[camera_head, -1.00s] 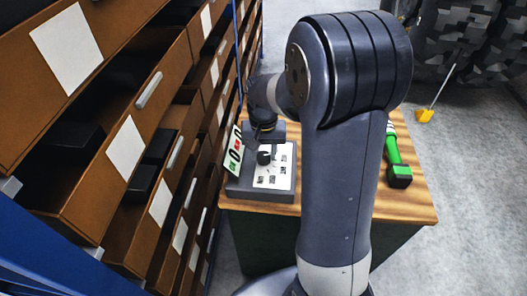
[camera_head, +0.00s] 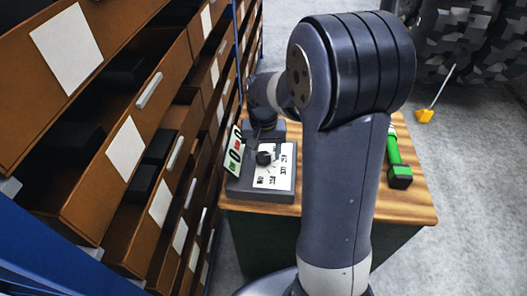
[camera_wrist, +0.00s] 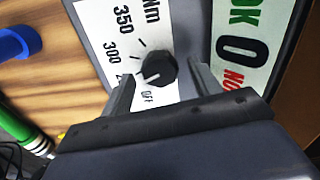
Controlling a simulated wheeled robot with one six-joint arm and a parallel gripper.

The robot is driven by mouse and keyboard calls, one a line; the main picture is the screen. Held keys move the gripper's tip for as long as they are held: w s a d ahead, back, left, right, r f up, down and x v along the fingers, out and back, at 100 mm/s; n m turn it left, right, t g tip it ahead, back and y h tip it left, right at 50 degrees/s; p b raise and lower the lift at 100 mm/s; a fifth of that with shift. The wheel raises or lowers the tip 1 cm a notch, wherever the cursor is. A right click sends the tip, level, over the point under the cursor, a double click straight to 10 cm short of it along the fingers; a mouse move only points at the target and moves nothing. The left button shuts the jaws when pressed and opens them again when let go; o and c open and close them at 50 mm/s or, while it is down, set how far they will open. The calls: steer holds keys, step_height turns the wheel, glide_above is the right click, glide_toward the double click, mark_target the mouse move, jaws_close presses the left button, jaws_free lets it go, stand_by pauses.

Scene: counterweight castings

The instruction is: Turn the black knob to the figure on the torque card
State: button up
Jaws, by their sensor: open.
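The black knob (camera_wrist: 157,70) sits on a white dial plate (camera_wrist: 118,35) on a dark grey box (camera_head: 240,184). In the wrist view its white pointer aims toward the lower left, near a partly hidden figure starting with 2, between 300 and OFF. The plate also reads 350 and Nm. My gripper (camera_wrist: 163,92) is open, its fingers on either side of the knob's near side, with no visible contact. The knob also shows in the head view (camera_head: 264,157). I cannot make out a torque card with a figure.
A tilted sign (camera_head: 234,150) reading OK 0 and NOK stands left of the dial. A green-handled tool (camera_head: 396,160) lies on the wooden tabletop (camera_head: 410,205). Brown shelf bins (camera_head: 90,190) rise close on the left. A blue round object (camera_wrist: 18,43) shows in the wrist view.

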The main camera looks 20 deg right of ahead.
mark_target(264, 156)
step_height(264, 156, up, 10)
steer(key=shift+r, duration=0.2)
stand_by(0.3)
step_height(264, 156, down, 11)
steer(key=shift+r, duration=0.1)
stand_by(0.8)
